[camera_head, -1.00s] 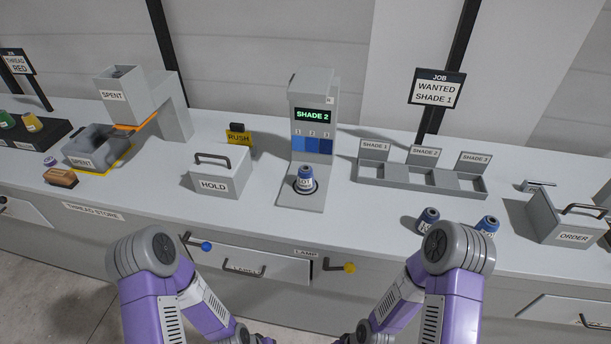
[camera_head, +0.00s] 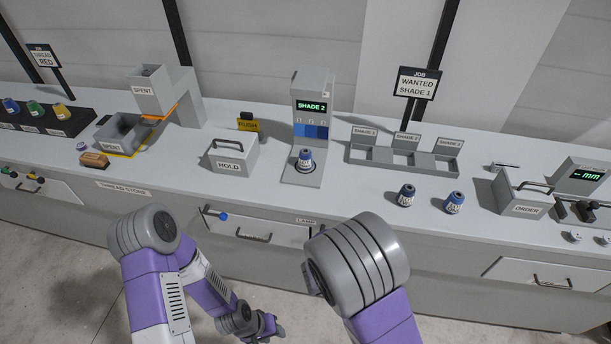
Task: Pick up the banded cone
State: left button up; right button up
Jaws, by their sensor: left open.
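Three blue cones with pale labels are in view, all upright. One cone (camera_head: 305,159) stands on the round spot of the reader, which shows SHADE 2. Another cone (camera_head: 405,195) and a third cone (camera_head: 453,203) stand on the counter at the right, in front of the shade tray. They are too small to tell which one is banded. My left gripper (camera_head: 272,328) is open, low in front of the counter, well below and apart from all the cones. My right gripper is hidden; only my right arm shows.
The shade tray (camera_head: 360,158) has empty compartments. The HOLD box (camera_head: 229,163) stands left of the reader (camera_head: 310,178), and the ORDER box (camera_head: 524,208) at the right. A dark rack (camera_head: 88,125) holds several coloured cones at far left. Drawer handles stick out in front. The counter between is clear.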

aim_at(306, 163)
jog(key=u, duration=0.55)
jog(key=i, duration=1.15)
jog(key=u, duration=0.15)
